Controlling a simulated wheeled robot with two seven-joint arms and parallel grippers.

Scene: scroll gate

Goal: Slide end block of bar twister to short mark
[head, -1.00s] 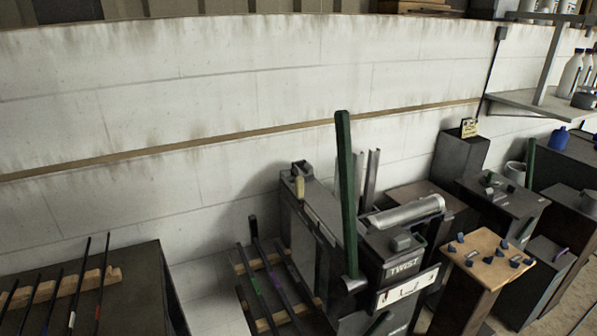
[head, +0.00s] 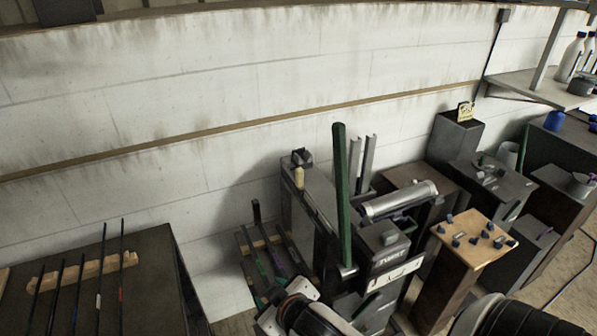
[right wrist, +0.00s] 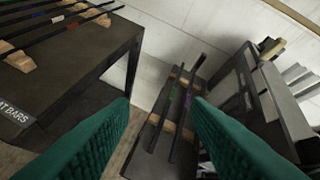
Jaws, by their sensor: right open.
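The bar twister (head: 384,259) is a dark machine with a "TWIST" label, a tall green lever (head: 341,190) and a long bed (head: 312,208) running back towards the wall. An upright block with a cream knob (head: 299,178) is at the bed's far end; I take it for the end block. No short mark can be read. In the right wrist view the twister bed (right wrist: 283,110) lies to the right, with the cream knob (right wrist: 268,51) at upper right. My right gripper (right wrist: 163,102) is open and empty, with green pads, apart from the bed. My left gripper is not in view.
A low rack of dark bars (head: 258,246) stands left of the twister. A dark table with bars on a wooden holder (head: 85,270) is farther left. A wooden-topped stand with small blue pieces (head: 474,240) is on the right. The wall closes the back.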

